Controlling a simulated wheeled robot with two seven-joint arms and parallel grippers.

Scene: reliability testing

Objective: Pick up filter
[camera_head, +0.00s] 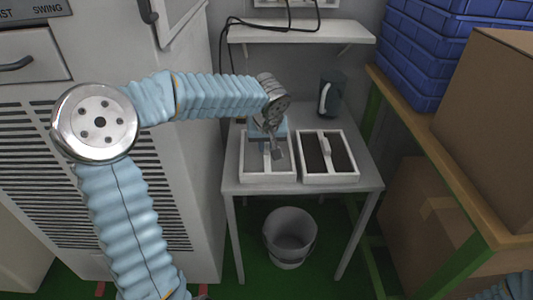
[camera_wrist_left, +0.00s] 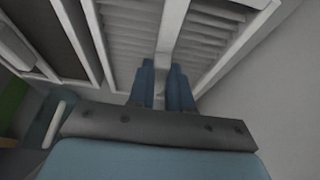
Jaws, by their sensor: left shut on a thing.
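Two white-framed filters lie side by side on a small grey table (camera_head: 232,187). The left filter (camera_head: 267,179) has light pleats, which show in the left wrist view (camera_wrist_left: 210,38). The right filter (camera_head: 314,156) has dark panels and a middle bar. My left gripper (camera_head: 274,153) is over the left filter, coming down from the back. In the left wrist view my left gripper's blue fingers (camera_wrist_left: 161,84) are shut on the left filter's middle bar, one on each side. I cannot tell whether the filter is raised off the table. My right gripper is out of view.
A dark jug (camera_head: 333,92) with a pale handle stands behind the right filter. A white shelf (camera_head: 300,32) with black cables is above. A grey bucket (camera_head: 290,237) stands under the table. A wooden-edged rack with blue crates (camera_head: 420,50) and a cardboard box (camera_head: 490,120) is at right.

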